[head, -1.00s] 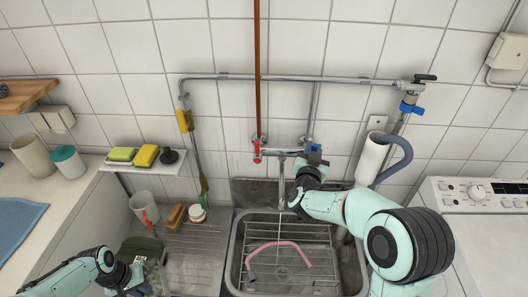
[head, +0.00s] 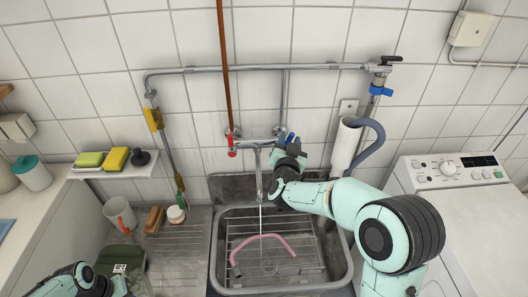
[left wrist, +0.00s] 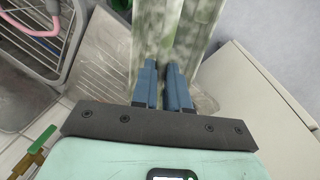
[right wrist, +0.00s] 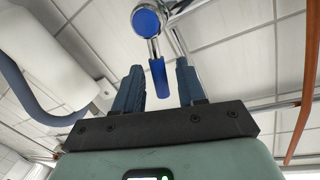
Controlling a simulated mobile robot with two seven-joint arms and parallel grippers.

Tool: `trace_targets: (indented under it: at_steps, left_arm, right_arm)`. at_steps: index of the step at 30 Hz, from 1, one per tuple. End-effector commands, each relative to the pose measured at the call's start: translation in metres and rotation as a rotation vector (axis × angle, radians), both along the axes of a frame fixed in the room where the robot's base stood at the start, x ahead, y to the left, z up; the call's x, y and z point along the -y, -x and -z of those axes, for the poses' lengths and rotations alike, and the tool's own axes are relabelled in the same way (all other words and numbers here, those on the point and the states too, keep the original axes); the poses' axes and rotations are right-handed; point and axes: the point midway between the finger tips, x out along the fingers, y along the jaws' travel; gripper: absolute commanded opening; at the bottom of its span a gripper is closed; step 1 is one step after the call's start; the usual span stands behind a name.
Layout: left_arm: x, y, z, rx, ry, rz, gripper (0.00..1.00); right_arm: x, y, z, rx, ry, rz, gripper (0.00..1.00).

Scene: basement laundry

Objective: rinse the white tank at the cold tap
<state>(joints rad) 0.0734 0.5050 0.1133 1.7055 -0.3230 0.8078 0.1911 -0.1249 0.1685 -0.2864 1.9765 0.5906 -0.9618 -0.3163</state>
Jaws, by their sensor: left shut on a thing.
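My left gripper (left wrist: 163,85) is shut on a pale, cloudy, see-through tank (left wrist: 150,40) with greenish smears, in the left wrist view. Only part of the tank shows there. My right gripper (head: 286,150) is at the tap (head: 260,160). In the right wrist view its fingers (right wrist: 160,85) are apart, with the blue cold handle (right wrist: 158,75) between them. A thin, pale stream (head: 262,215) shows below the spout.
A pink hose (head: 262,238) lies on the sink's wire rack. A washing machine (head: 450,190) stands at the right.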

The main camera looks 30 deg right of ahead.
Motion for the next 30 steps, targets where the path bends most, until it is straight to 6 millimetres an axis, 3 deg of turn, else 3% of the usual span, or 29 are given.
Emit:
trace_targets:
  at_steps: [9,15,30]
  left_arm:
    - [0.0,0.002,0.008,-0.002,0.0,0.0,0.0]
    - [0.0,0.002,0.01,-0.003,0.0,0.001,0.0]
    - [0.0,0.002,0.011,-0.003,0.0,0.001,0.0]
  right_arm:
    - [-0.043,0.052,-0.003,0.001,-0.002,-0.004,0.4]
    - [-0.062,0.075,-0.005,-0.001,-0.002,-0.002,0.4]
    - [-0.069,0.083,-0.006,-0.001,-0.001,-0.002,0.4]
